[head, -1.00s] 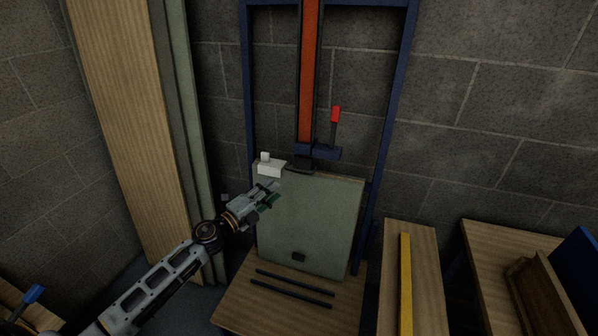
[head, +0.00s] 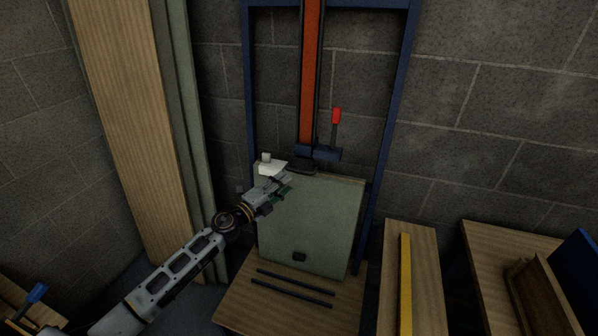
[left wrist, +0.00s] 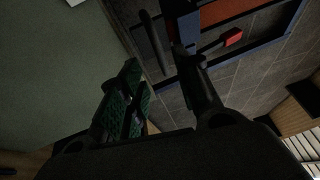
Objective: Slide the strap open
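A long orange-red strap or bar (head: 311,70) runs vertically up the blue frame (head: 392,120). At its lower end is a blue clamp (head: 325,154) with a red-tipped lever (head: 336,116). A dark pad (head: 301,168) below it sits at the top edge of a green panel (head: 325,225). My left gripper (head: 285,183) is in front of the panel's upper left, below the pad. In the left wrist view its fingers are apart with no object clearly between them (left wrist: 160,62); the red lever handle (left wrist: 233,36) lies beyond. My right gripper is not in view.
A white block (head: 272,168) sits at the panel's top left corner. Two dark strips (head: 290,288) lie on the wooden base (head: 240,305). Tall boards (head: 130,120) lean at left. A yellow bar (head: 405,285) lies on a bench at right.

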